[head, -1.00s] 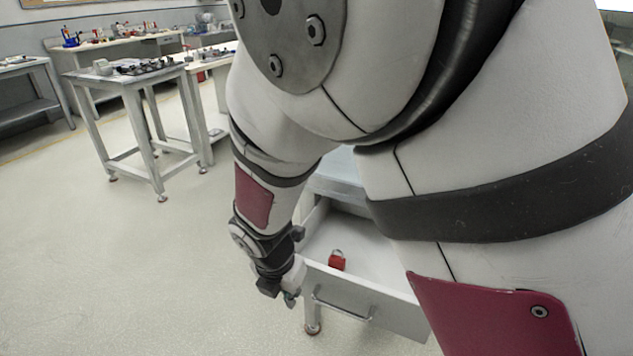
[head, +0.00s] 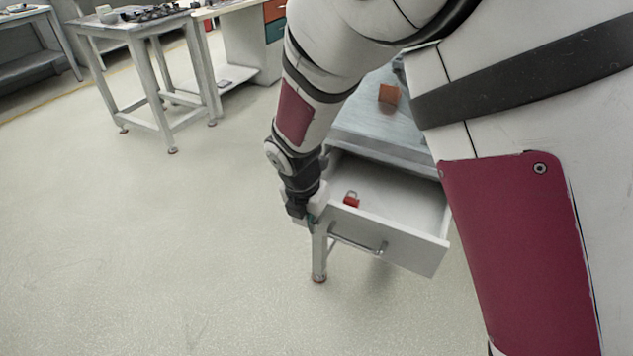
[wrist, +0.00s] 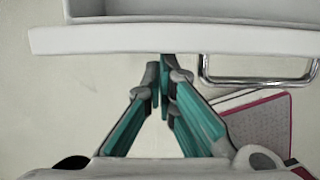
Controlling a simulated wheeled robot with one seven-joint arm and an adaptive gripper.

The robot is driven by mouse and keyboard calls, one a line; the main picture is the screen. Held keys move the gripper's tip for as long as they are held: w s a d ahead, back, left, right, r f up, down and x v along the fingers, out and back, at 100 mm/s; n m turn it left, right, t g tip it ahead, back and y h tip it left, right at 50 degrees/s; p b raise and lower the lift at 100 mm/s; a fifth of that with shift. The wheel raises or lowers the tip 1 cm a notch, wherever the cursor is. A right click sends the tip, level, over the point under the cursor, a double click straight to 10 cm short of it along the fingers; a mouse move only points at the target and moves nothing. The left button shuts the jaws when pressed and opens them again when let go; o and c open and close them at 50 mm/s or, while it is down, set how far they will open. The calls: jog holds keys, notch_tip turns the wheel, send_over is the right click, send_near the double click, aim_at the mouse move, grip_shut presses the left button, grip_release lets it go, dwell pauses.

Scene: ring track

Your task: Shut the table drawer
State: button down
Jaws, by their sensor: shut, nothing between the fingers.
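The table drawer (head: 395,237) is pulled out from the grey table (head: 385,125). Its white inside shows, with a red padlock (head: 351,199) lying in it. A metal bar handle (head: 357,243) is on its front; the handle also shows at the right in the wrist view (wrist: 258,82). My gripper (head: 312,219) is at the left end of the drawer front. In the wrist view its green-sided fingers (wrist: 160,77) are together and empty, just by the edge of the drawer front (wrist: 110,40) and left of the handle. I cannot tell whether they touch it.
An orange-brown block (head: 389,94) sits on the table top. Another table (head: 140,25) with small items stands at the back left. The floor (head: 130,240) to the left and in front is clear. My arm hides much of the right side.

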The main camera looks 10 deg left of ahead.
jog(key=w+d, duration=0.1)
jog(key=w, duration=0.3)
jog(key=w+d+p, duration=0.1)
jog(key=w+d, duration=0.1)
jog(key=w, duration=0.3)
jog(key=w+d, duration=0.2)
jog(key=w, duration=0.2)
jog(key=shift+w, duration=0.3)
